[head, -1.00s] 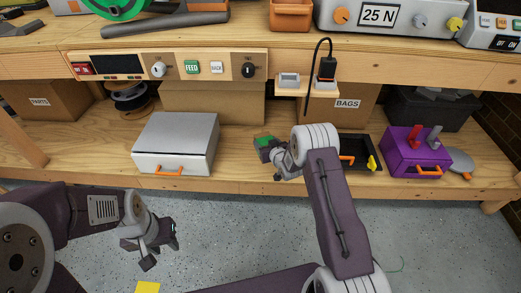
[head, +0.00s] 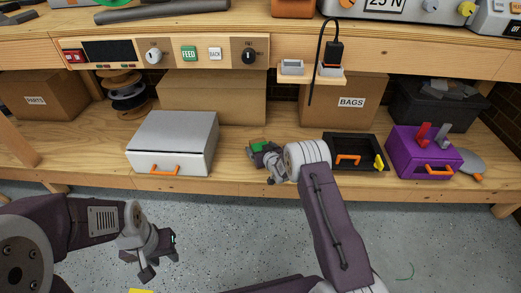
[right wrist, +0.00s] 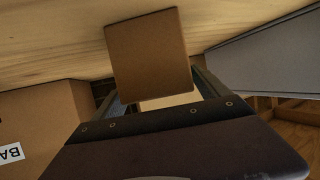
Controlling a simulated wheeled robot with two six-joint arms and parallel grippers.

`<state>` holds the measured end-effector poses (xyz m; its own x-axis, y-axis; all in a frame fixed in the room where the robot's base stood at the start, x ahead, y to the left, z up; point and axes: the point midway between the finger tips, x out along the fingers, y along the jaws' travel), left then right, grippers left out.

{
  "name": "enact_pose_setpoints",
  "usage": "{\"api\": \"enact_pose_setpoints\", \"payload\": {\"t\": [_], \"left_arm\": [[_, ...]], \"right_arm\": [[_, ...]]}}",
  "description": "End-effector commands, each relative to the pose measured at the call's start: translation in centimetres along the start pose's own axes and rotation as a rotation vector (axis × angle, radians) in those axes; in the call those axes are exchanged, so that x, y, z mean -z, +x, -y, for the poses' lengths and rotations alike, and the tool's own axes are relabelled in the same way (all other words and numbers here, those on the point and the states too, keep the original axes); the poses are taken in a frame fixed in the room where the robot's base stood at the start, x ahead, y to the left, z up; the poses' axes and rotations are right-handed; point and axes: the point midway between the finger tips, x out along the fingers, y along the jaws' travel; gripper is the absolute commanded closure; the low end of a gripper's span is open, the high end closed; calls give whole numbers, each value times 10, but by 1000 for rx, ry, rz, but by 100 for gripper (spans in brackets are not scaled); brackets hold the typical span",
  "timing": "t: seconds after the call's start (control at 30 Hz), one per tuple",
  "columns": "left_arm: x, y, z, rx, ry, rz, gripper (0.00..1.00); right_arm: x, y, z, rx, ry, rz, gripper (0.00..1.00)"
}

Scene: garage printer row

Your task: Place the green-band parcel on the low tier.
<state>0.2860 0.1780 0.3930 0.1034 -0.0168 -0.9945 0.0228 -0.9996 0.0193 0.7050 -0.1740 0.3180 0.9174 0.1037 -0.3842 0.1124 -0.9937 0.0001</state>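The green-band parcel (head: 259,145) is a small brown box with a green top patch, over the low tier (head: 90,160) in the head view. My right gripper (head: 266,158) is shut on it, partly hidden by its own wrist. In the right wrist view the parcel (right wrist: 148,55) shows as a plain brown face between the two fingers. I cannot tell whether its underside touches the wood. My left gripper (head: 162,258) hangs over the floor in front of the shelf, apart from everything, with its fingers seemingly apart and empty.
A silver box with an orange handle (head: 172,140) stands left of the parcel. A black tray (head: 343,143) and a purple box (head: 420,145) stand to the right. Cardboard boxes (head: 213,97) line the back. The upper bench (head: 215,30) overhangs the low tier.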

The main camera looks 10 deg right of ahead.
Motion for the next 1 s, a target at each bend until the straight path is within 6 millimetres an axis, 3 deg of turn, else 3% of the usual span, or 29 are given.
{"api": "enact_pose_setpoints", "payload": {"t": [0.33,0.63,0.67,0.7,0.8,1.0], "left_arm": [[0,-5,0,0,0,0,64],[5,-44,-1,0,0,0,64],[5,-43,-1,0,0,-1,64],[3,-20,0,0,0,-2,64],[0,-1,0,0,0,1,64],[-2,23,0,0,0,0,64]], "right_arm": [[2,-5,0,0,0,0,15],[7,-62,0,0,0,2,15],[4,-66,0,0,0,2,15],[-5,-64,0,0,-1,-4,15],[-6,-75,0,-1,-1,-4,15],[-3,-103,-1,-1,0,-4,15]]}}
